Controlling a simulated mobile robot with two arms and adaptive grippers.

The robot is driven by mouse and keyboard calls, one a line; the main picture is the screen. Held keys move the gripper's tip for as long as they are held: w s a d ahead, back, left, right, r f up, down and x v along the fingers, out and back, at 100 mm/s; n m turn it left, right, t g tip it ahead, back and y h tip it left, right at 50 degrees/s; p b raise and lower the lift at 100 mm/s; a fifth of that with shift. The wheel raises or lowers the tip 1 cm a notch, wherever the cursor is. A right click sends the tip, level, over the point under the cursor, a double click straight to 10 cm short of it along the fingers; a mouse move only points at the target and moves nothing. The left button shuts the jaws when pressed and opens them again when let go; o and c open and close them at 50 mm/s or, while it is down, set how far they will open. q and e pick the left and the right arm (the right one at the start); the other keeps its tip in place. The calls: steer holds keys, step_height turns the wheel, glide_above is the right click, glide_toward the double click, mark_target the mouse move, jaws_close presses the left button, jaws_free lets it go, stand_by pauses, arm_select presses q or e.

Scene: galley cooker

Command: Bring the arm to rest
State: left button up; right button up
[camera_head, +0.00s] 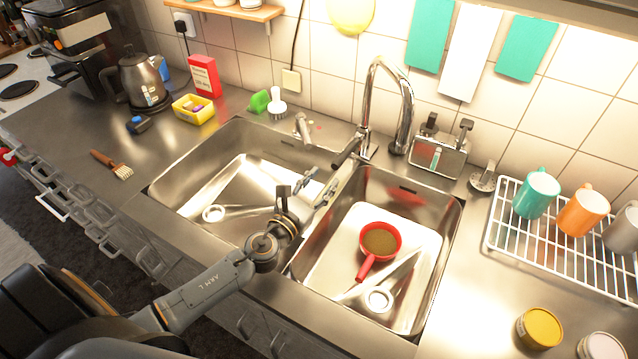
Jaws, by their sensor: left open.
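My left arm (205,292) comes in from the lower left and reaches over the front edge of the double sink. My left gripper (318,182) is open above the divider between the two basins, below the tap (383,105). Nothing shows between its fingers. Whether it touches the divider or the tap I cannot tell. My right gripper does not show.
A red pan (381,241) with brown contents sits in the right basin (440,250). A white rack (560,255) holds several mugs at the right. A kettle (142,80), yellow tub (193,109) and brush (112,164) stand or lie left. The front counter edge is near my arm.

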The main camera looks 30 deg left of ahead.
arm_select(q)
steer(key=shift+s, duration=0.4)
